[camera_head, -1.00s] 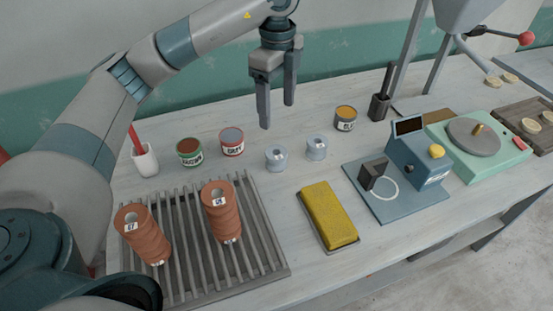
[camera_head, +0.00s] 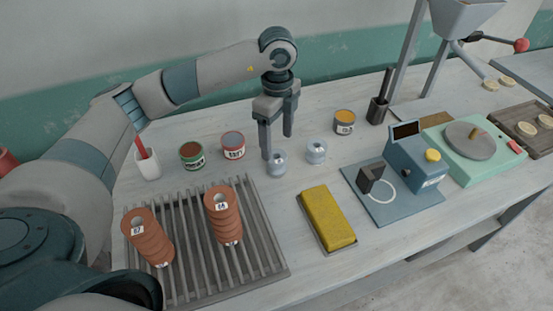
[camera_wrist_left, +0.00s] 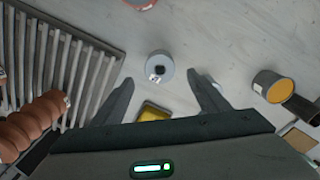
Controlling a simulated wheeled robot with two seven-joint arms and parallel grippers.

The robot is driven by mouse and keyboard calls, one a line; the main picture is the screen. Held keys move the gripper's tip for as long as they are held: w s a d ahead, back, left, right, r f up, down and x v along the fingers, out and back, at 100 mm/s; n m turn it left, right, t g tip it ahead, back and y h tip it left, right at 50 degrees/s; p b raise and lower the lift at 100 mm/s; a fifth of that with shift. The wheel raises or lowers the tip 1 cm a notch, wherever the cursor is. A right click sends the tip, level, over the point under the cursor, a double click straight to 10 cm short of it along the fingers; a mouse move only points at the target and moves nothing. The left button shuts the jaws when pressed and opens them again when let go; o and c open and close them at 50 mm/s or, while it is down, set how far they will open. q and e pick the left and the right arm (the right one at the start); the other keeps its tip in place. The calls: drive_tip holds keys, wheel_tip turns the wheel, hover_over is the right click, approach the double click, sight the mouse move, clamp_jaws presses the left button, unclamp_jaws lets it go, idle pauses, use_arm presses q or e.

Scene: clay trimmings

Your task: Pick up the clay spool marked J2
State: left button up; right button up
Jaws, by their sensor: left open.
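Each has a small white tag on top; I cannot read the marks for certain. Two small grey spools, at left (camera_head: 277,167) and right (camera_head: 316,154), stand on the bench behind the sponge. My left gripper (camera_head: 277,147) is open and empty, pointing down over the left grey spool. In the left wrist view a grey spool (camera_wrist_left: 160,66) with a pale tag lies just beyond the open fingertips, and a terracotta spool (camera_wrist_left: 30,128) shows at left.
The slatted rack (camera_head: 262,232) is at front left. A yellow block (camera_head: 328,217) lies right of it. A green-labelled tin (camera_head: 192,155), a red-labelled tin (camera_head: 232,146), a white cup (camera_head: 147,164) and an orange-topped tin (camera_head: 344,122) stand behind. A blue device (camera_head: 415,160) and green scale (camera_head: 490,145) are at right.

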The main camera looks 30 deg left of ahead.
sight(277, 156)
use_arm(q)
wheel_tip(277, 156, down, 2)
drive_tip(key=shift+f+p, duration=0.2)
drive_tip(key=shift+p, duration=0.15)
drive_tip(key=shift+f, duration=0.6)
drive_tip(key=shift+a+f+p, duration=0.1)
drive_tip(key=shift+f+p, duration=0.65)
drive_tip(key=shift+p, duration=0.05)
wheel_tip(277, 156, down, 3)
drive_tip(key=shift+p, duration=0.6)
drive_tip(key=shift+f, duration=0.35)
drive_tip(key=shift+c, duration=0.6)
